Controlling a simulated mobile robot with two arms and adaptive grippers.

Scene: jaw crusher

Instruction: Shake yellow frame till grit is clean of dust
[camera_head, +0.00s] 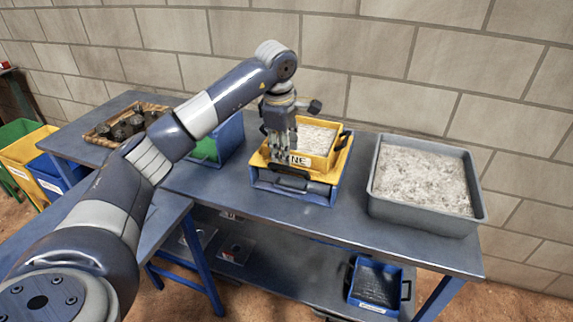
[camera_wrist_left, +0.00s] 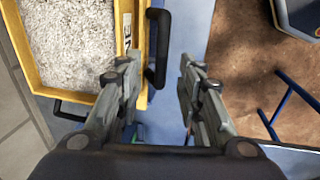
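The yellow frame (camera_head: 331,163) sits on a blue stand on the blue table and holds pale grey grit (camera_head: 316,137). Its front carries a label of which "NE" can be read. It also shows at the left of the left wrist view (camera_wrist_left: 47,86), with a black handle (camera_wrist_left: 162,45) on its side. My left gripper (camera_head: 281,150) is over the frame's near left part and hides some of it. In the left wrist view its two fingers (camera_wrist_left: 158,70) are spread apart, with the handle in line with the gap. No grip on the handle shows. My right gripper is out of view.
A grey tray (camera_head: 381,197) of pale grit stands right of the frame. A blue and green bin (camera_head: 229,132) and a wicker tray (camera_head: 151,106) of dark rocks stand left. A blue container (camera_head: 355,296) sits low under the table. A brick wall (camera_head: 440,60) closes the back.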

